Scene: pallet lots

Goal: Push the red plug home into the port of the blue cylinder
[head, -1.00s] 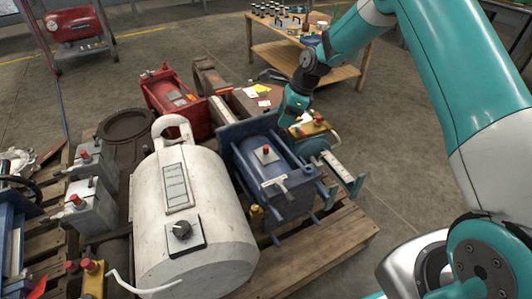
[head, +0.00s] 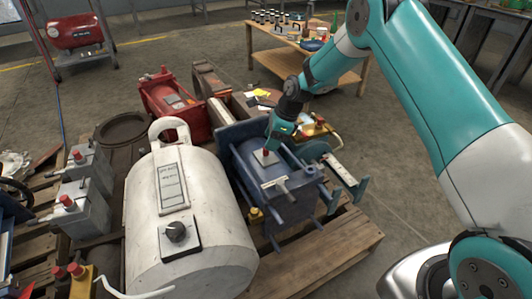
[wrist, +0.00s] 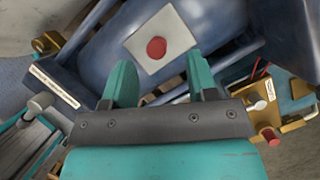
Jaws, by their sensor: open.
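The blue cylinder (head: 240,160) lies in a blue frame on a wooden pallet. A light square port plate (wrist: 178,30) sits on its upper side, with the red plug (wrist: 157,47) at the plate's middle. The plug also shows small in the head view (head: 266,152), close to my gripper. How deep the plug sits is not clear. My gripper (wrist: 162,72) is open and empty, its two teal fingers apart. In the wrist view the plug lies beyond the fingertips, between their lines, with no visible contact.
A large white cylinder (head: 220,225) with a black knob stands left of the blue one. A red machine (head: 165,97) is behind. Brass fittings with another red cap (wrist: 270,135) lie at the right. The pallet's front right boards (head: 335,248) are bare.

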